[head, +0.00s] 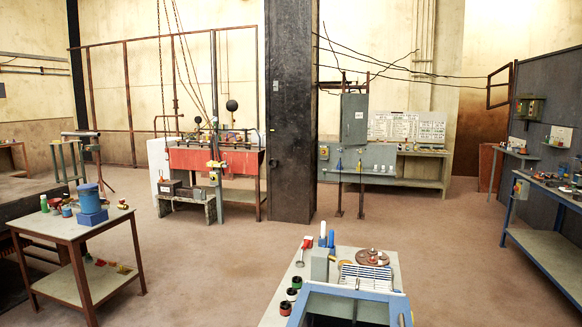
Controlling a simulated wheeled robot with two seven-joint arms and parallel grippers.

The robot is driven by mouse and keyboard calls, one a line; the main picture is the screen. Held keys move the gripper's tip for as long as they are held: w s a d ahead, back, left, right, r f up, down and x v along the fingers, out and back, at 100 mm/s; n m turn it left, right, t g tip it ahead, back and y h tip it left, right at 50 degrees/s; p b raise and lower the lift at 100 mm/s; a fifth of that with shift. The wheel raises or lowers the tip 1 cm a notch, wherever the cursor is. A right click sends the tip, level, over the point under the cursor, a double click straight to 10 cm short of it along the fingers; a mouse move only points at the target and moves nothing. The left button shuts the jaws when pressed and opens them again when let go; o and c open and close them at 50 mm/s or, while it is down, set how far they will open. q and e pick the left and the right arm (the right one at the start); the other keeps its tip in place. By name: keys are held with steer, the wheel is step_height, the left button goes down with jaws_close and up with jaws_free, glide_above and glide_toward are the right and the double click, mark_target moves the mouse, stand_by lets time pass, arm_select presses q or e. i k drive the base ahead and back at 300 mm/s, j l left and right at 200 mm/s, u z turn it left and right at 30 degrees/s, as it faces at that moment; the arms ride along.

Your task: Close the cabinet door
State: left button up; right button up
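No gripper of mine shows in the head view. A tall grey metal cabinet (355,120) with a small white label stands upright at the back, right of the dark pillar. Its front looks flat, and I cannot tell whether its door is open. A small green box (530,108) is fixed to the dark wall panel at the right; its door state is too small to tell. I cannot tell which of these is the task's cabinet.
A workbench (273,305) with a blue-framed part stands close in front at bottom centre. A table (50,226) with a blue canister is at left. The dark pillar (291,110) stands mid-view. Blue-legged shelving (548,258) lines the right. Brown floor between them is clear.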

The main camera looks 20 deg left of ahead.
mark_target(355, 118)
steer(key=j+u, duration=0.85)
steer(key=u, duration=0.15)
steer(key=i+j+u, duration=0.1)
steer(key=j+u, duration=0.4)
steer(key=i+j+u, duration=0.2)
steer(key=i+j, duration=0.35)
steer(key=i+j+u, duration=0.2)
steer(key=i+j, duration=0.25)
steer(key=i, duration=0.15)
steer(key=i+l+z, duration=0.1)
steer(key=i+z, duration=0.7)
steer(key=i+j+z, duration=0.2)
steer(key=i+z, duration=0.6)
steer(key=i, duration=1.45)
steer(key=i+j, duration=0.1)
steer(key=i, duration=1.7)
steer(key=i+l+z, duration=0.1)
steer(key=i+z, duration=0.15)
steer(key=i, duration=0.4)
steer(key=i+z, duration=0.25)
steer(key=i, duration=0.35)
steer(key=i+j+z, duration=0.15)
steer(key=i+z, duration=0.15)
steer(key=i, duration=0.35)
steer(key=i+l+u, duration=0.1)
steer(key=i, duration=0.3)
steer(key=i+l+u, duration=0.1)
steer(key=i, duration=0.3)
steer(key=i+l+u, duration=0.1)
steer(key=i, duration=0.25)
